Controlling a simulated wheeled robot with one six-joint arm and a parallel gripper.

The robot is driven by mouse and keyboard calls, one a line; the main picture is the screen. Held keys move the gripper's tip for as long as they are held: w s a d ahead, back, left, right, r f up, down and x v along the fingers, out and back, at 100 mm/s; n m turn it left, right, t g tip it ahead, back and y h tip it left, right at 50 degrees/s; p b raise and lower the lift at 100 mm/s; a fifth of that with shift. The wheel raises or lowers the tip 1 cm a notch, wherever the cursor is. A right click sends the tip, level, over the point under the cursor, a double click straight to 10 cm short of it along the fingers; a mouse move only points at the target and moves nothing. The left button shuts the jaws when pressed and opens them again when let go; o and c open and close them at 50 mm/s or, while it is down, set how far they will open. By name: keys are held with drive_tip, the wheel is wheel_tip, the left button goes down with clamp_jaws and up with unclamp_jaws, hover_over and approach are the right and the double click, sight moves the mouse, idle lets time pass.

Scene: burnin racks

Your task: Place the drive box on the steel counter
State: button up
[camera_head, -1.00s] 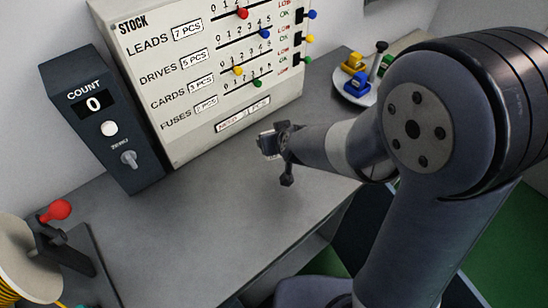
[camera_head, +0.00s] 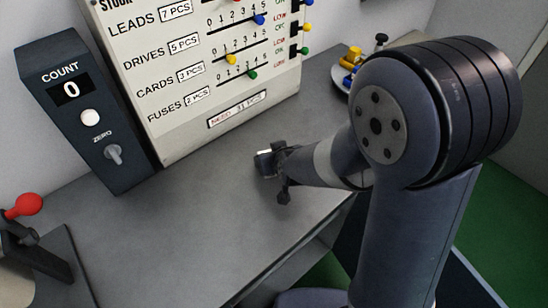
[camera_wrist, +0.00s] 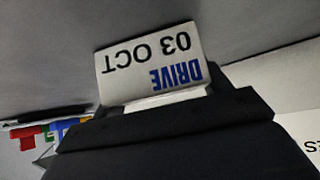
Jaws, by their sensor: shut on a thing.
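The drive box shows in the wrist view (camera_wrist: 152,65) as a pale box with a label reading "DRIVE" and "03 OCT", upside down in the picture. My gripper (camera_head: 268,160) is shut on it, with the dark jaws across the lower part of the wrist view (camera_wrist: 165,112). In the head view the box (camera_head: 264,152) is a small light patch at the gripper's end, mostly hidden by the jaws. The grey steel counter (camera_head: 190,225) lies below the gripper. I cannot tell whether the box touches the counter.
A stock board (camera_head: 160,85) and a dark count box (camera_head: 85,115) stand along the counter's back. A round dish with yellow and blue pieces (camera_head: 350,60) is at the far right. A red-knobbed device (camera_head: 25,205) is at left. The counter's middle is clear.

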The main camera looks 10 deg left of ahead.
drive_tip(key=shift+f, duration=0.15)
drive_tip(key=o, duration=1)
drive_tip(key=shift+o, duration=0.2)
drive_tip(key=shift+s+r, duration=0.1)
drive_tip(key=shift+r, duration=0.35)
drive_tip(key=p+v, duration=0.4)
drive_tip(key=v, duration=0.7)
drive_tip(key=shift+s+p, duration=0.25)
drive_tip(key=shift+p, duration=0.15)
drive_tip(key=shift+d, duration=0.1)
